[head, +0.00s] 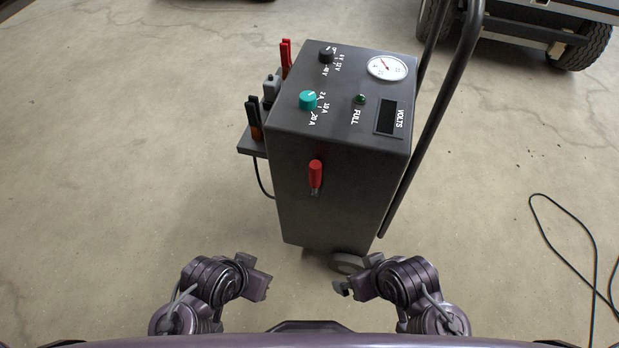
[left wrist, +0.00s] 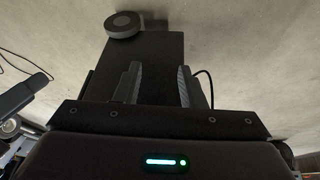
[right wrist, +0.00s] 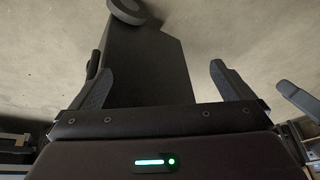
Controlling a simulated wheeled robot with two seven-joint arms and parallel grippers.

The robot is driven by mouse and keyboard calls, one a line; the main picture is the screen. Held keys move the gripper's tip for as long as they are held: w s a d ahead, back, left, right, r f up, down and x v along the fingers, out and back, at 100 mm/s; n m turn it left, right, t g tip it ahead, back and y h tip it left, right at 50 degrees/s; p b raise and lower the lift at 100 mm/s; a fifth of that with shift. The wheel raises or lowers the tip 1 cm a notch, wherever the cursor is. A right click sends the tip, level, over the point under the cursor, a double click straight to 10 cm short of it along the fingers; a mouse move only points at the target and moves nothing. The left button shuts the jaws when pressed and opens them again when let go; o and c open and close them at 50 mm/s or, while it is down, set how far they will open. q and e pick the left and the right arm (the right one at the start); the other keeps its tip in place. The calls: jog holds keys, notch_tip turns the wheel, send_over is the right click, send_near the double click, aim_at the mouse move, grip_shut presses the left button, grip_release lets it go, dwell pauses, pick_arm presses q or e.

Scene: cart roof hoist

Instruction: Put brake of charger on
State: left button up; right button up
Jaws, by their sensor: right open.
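The charger (head: 330,200) is a tall dark grey box on wheels, standing ahead of me. A red-handled lever (head: 316,174) is on its near side, grip upward, over a small marked plate; I take it for the brake. My left gripper (head: 260,277) is low at the charger's near left, open and empty; its parted fingers show in the left wrist view (left wrist: 158,85). My right gripper (head: 341,287) is low near the wheel (head: 347,262), open and empty, with fingers wide apart in the right wrist view (right wrist: 160,85). Neither gripper touches the lever.
The charger's top has a teal knob (head: 308,100), a black knob (head: 326,56) and a gauge (head: 387,67). Clamps (head: 254,118) sit on a left side shelf. A black push handle (head: 440,110) rises at right. A cable (head: 565,240) lies on the floor at right. The left floor is clear.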

pick_arm(q)
jog(key=shift+o, duration=0.2)
dwell(0.3)
jog(key=shift+o, duration=1.3)
jog(key=w+d+r+t+h+p, duration=0.3)
jog(key=w+d+r+t+p, duration=0.1)
jog(key=w, duration=0.4)
jog(key=shift+d+m+t+p, duration=0.3)
jog(key=shift+d+t+p, duration=0.15)
jog(key=shift+d+t, duration=0.65)
jog(key=t+h+p, duration=0.3)
jog(key=t, duration=0.3)
send_near(312, 176)
jog(key=w, duration=0.1)
jog(key=x, duration=0.7)
jog(key=shift+w+d+b, duration=0.2)
jog(key=shift+d+b, duration=0.15)
jog(key=shift+b, duration=0.05)
jog(key=shift+w+d, duration=0.2)
jog(key=shift+w, duration=0.15)
pick_arm(e)
jog(key=s+d+f+m+g+h, duration=0.1)
jog(key=d+f+g, duration=0.1)
jog(key=d+f, duration=0.3)
notch_tip(312, 176, down, 2)
jog(key=shift+d+f+m+h, duration=0.2)
jog(key=shift+d+m+h, duration=0.1)
jog(key=shift+h, duration=0.1)
